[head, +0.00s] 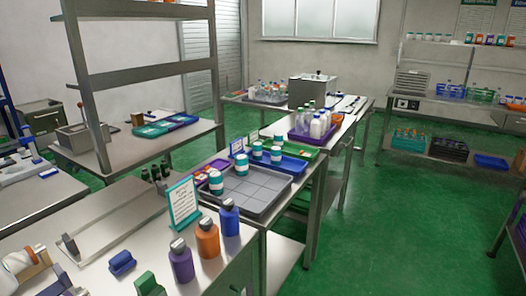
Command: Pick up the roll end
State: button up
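A pale roll-like item (18,262) sits in an orange-brown holder (36,260) on the near steel table (110,215), at the lower left edge of the head view. It is small and partly cut off, so I cannot tell whether a loose roll end shows on it. My gripper is not in this view, and nothing is seen to be held.
Purple (181,261), orange (207,237) and blue (229,218) bottles stand along the near table's right side by a teal-framed sign (183,202). A grey tray (246,188) holds white-and-teal jars. Green floor (400,230) is clear at the right.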

aim_at(258, 146)
jog(key=i+l, duration=1.05)
jog(key=l, duration=0.3)
jog(key=i+l, duration=1.05)
jog(key=l, duration=0.25)
jog(key=l+u, duration=0.1)
jog(key=u, duration=0.25)
jog(key=i+l+u, duration=0.1)
jog(key=u, duration=0.3)
jog(key=l+u, duration=0.15)
jog(key=u, duration=0.2)
jog(key=i+u, duration=0.1)
jog(key=u, duration=0.15)
jog(key=i+u, duration=0.15)
jog(key=u, duration=0.15)
jog(key=i, duration=0.85)
